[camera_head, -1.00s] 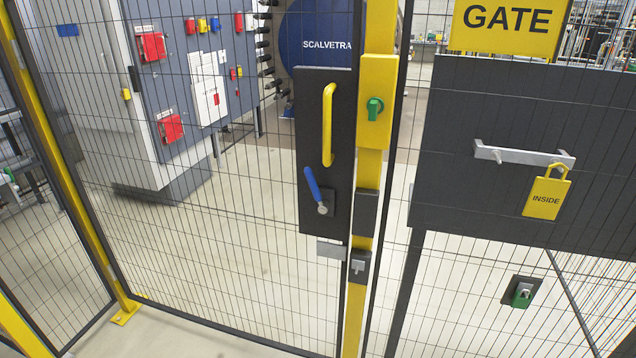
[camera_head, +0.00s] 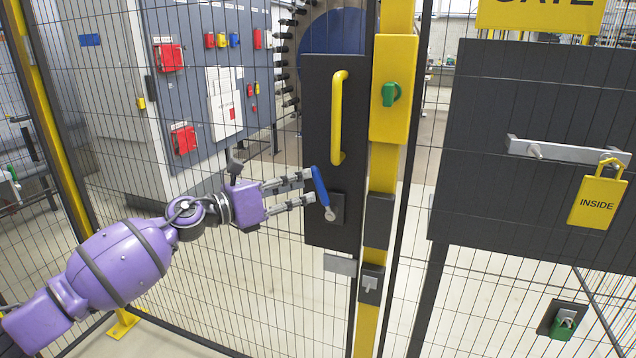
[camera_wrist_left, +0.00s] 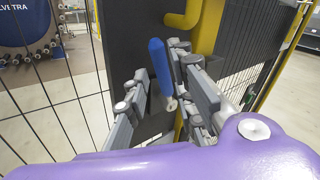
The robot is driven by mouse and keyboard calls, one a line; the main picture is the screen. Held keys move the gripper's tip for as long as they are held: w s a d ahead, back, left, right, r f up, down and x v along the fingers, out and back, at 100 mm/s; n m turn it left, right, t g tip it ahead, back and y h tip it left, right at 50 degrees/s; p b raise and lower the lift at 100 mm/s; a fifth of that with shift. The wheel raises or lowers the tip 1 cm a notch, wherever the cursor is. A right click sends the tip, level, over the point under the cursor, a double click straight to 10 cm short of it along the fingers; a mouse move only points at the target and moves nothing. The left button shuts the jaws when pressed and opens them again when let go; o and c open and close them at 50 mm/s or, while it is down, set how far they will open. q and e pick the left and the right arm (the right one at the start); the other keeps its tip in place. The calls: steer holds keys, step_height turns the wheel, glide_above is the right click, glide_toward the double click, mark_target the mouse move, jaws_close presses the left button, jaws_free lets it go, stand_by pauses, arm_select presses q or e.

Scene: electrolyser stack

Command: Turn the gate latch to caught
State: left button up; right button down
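The gate latch has a blue lever (camera_head: 320,186) on a silver pivot on the dark gate plate (camera_head: 322,112). The lever leans, its top tipped left of the pivot. My left gripper (camera_head: 309,187) comes in from the left with its fingers apart at the lever. In the left wrist view the blue lever (camera_wrist_left: 160,66) stands between the two fingers of the gripper (camera_wrist_left: 158,88); I cannot tell whether either finger touches it. My right gripper is not in view.
A yellow handle (camera_head: 338,118) is above the lever. A yellow post (camera_head: 382,185) with a green knob (camera_head: 391,94) stands to the right. Mesh fencing surrounds the plate.

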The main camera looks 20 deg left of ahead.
mark_target(318, 181)
arm_select(q)
steer(key=x, duration=0.6)
steer(key=shift+p, duration=0.35)
steer(key=shift+s, duration=0.1)
jaws_close()
